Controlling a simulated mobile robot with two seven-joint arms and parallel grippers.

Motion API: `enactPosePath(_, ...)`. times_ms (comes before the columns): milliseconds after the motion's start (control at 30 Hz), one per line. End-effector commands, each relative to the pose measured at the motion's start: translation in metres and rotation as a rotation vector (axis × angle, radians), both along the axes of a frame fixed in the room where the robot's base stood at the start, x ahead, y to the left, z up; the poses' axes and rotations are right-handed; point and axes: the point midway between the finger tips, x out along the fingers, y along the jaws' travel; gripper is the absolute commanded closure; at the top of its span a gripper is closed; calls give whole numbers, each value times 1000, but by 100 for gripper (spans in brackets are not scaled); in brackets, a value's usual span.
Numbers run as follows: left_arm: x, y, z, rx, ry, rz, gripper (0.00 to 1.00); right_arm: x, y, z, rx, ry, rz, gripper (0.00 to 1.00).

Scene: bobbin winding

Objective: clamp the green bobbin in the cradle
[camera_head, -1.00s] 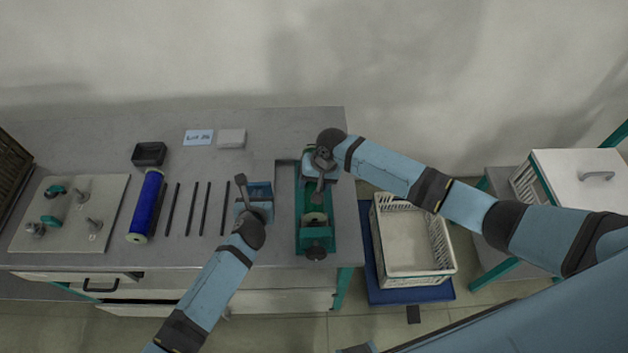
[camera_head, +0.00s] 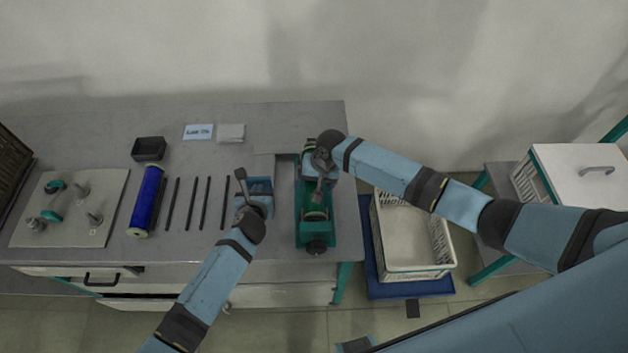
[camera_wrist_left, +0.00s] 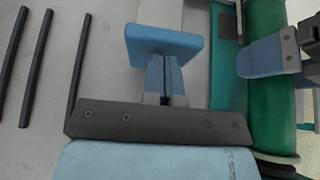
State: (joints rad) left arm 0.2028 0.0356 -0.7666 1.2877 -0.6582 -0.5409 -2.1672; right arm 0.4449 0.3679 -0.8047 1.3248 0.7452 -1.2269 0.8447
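The cradle (camera_head: 303,212) is a long teal-green holder near the table's right edge.
A blue bobbin (camera_head: 147,198) and several dark rods (camera_head: 188,203) lie to the left. A peg board (camera_head: 70,215) with teal parts is at far left. A small black tray (camera_head: 149,149) stands behind. A white crate (camera_head: 412,270) stands beyond the table's right edge.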

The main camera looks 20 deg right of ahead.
Motion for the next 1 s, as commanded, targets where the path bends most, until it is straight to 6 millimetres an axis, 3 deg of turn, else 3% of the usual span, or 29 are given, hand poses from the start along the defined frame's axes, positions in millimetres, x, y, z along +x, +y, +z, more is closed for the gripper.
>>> enactPosePath(267, 2, 0, 2, -1, -4, 0, 100, 0, -3, 9, 1, -1, 0, 14)
enactPosePath(700, 2, 0, 2, -1, -4, 0, 100, -5, -18, 68, 1, -1, 0, 14)
enactPosePath(1000, 1, 0, 2, -1, -4, 0, 100, -6, -20, 78, 0, 0, 0, 14)
